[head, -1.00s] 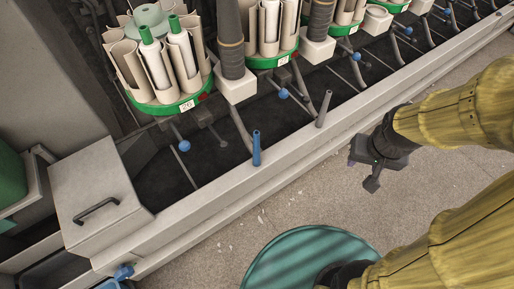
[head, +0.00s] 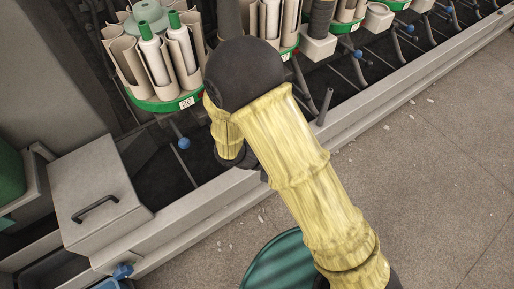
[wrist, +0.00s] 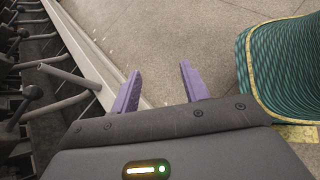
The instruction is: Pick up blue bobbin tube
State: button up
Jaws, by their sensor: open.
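The blue bobbin tube is not visible now. In the head view my yellow arm covers the stretch of machine rail (head: 210,200) where it stood upright earlier, and I cannot pick it out in the wrist view. My gripper (wrist: 160,80) shows in the wrist view with its two purple fingers apart and nothing between them. Floor and the rail's edge lie beyond the fingers. In the head view the gripper is mostly hidden behind the arm.
A grey tube (head: 325,106) stands on the rail right of my arm; a grey tube (wrist: 70,75) also shows left of the fingers in the wrist view. Green carousels (head: 165,103) with white cones stand behind. A lidded box (head: 97,203) is at left.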

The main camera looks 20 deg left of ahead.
jog(key=s+a+f+n+t+y, duration=0.2)
jog(key=a+n+t, duration=0.4)
jog(key=a, duration=0.3)
jog(key=s+a+f+n+t+y, duration=0.2)
jog(key=a+f+n+t+y, duration=0.1)
jog(key=a+n+t, duration=0.4)
jog(key=a+f, duration=0.1)
jog(key=a, duration=0.1)
jog(key=shift+s+a+f, duration=0.2)
jog(key=shift+a, duration=0.1)
jog(key=b+x, duration=0.4)
jog(key=x, duration=0.8)
jog(key=shift+w, duration=0.15)
jog(key=shift+r, duration=0.1)
